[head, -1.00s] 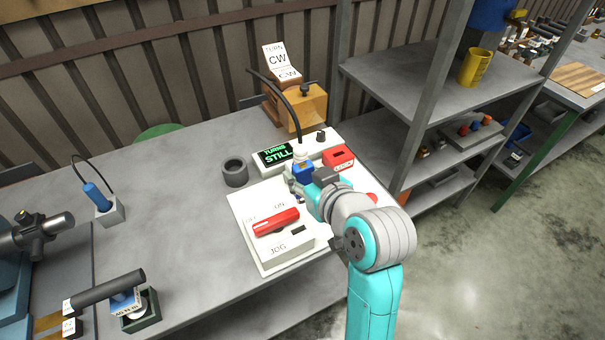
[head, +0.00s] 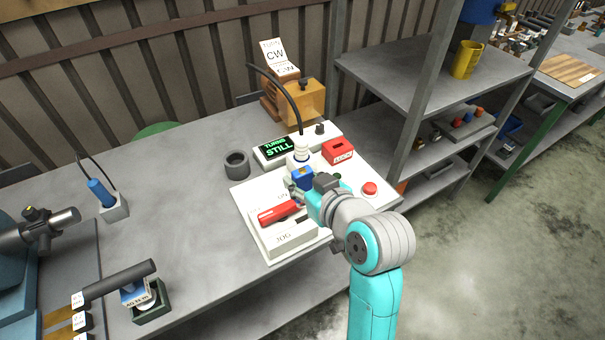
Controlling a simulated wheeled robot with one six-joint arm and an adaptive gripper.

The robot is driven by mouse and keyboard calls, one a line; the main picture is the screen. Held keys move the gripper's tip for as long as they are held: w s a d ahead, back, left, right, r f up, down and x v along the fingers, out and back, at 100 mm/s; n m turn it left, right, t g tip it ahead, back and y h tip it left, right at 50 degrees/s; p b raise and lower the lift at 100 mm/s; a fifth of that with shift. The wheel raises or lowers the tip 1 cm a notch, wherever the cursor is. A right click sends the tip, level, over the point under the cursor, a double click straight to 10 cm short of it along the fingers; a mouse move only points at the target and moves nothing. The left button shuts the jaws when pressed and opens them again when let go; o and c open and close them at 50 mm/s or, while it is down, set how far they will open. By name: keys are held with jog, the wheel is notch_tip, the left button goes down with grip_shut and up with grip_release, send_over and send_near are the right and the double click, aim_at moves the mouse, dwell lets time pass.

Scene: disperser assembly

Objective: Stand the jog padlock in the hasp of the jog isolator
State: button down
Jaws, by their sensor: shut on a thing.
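The jog isolator is a white box (head: 285,242) marked JOG, with a red handle (head: 278,212) on top, on the bench in the head view. A small dark slot shows at its right end, partly behind my gripper; I cannot make out the hasp clearly. My gripper (head: 297,194) is just above and behind the isolator's right end, shut on a small blue block that looks like the jog padlock (head: 302,176). The padlock's shackle and lower part are hidden by the jaws. I cannot tell whether it touches the isolator.
A green tray (head: 151,306) sits at lower left. The bench between is clear.

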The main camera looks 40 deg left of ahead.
aim_at(302, 205)
jog(key=shift+f, duration=1.9)
jog(key=shift+f, duration=2.25)
jog(key=c, duration=0.6)
grip_release()
jog(key=v, duration=1.2)
